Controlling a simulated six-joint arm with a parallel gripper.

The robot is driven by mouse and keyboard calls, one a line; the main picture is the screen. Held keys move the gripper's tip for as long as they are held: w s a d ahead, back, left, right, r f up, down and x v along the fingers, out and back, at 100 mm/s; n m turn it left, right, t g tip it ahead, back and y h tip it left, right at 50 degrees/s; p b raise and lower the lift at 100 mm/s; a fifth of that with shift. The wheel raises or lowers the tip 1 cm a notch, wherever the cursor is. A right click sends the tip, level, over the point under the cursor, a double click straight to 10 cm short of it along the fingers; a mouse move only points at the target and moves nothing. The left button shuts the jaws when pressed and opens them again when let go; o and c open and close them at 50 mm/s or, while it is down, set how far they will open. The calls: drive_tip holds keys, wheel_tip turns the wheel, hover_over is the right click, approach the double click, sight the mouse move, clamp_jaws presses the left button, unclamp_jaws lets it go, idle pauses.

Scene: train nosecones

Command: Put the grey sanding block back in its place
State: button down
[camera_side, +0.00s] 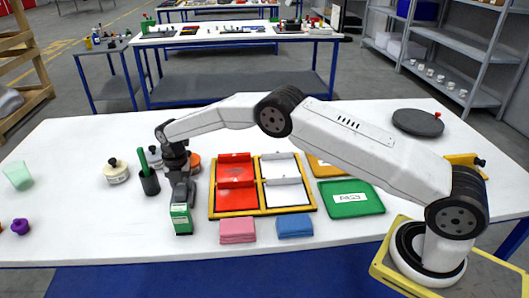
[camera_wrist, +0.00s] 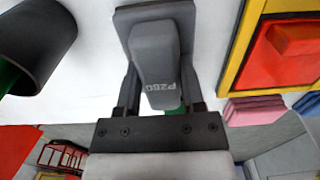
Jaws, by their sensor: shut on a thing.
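The grey sanding block (camera_wrist: 158,60), with lettering on its handle that looks like P260, is between the fingers of my gripper (camera_wrist: 155,95). My gripper is shut on it. In the side view the block (camera_side: 182,189) is left of the yellow-framed tray (camera_side: 213,213), close to the green pad (camera_side: 181,219). I cannot tell whether block and pad touch. In the wrist view a wider grey base shows beyond the handle. Green shows behind the gripper in the wrist view.
A dark cup (camera_side: 149,183) with a green item stands left of my gripper. Pink pads (camera_side: 237,231) and blue pads (camera_side: 295,226) lie along the front. A red block (camera_side: 236,173) sits in the tray's left half. A green board (camera_side: 350,199) lies to the right.

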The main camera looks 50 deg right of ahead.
drive_tip(key=shift+f, duration=0.25)
drive_tip(key=shift+f, duration=0.15)
drive_tip(key=shift+c, duration=1)
unclamp_jaws()
wheel_tip(320, 180, up, 12)
drive_tip(key=shift+s+d+r, duration=0.1)
drive_tip(key=shift+r, duration=0.1)
idle(0.3)
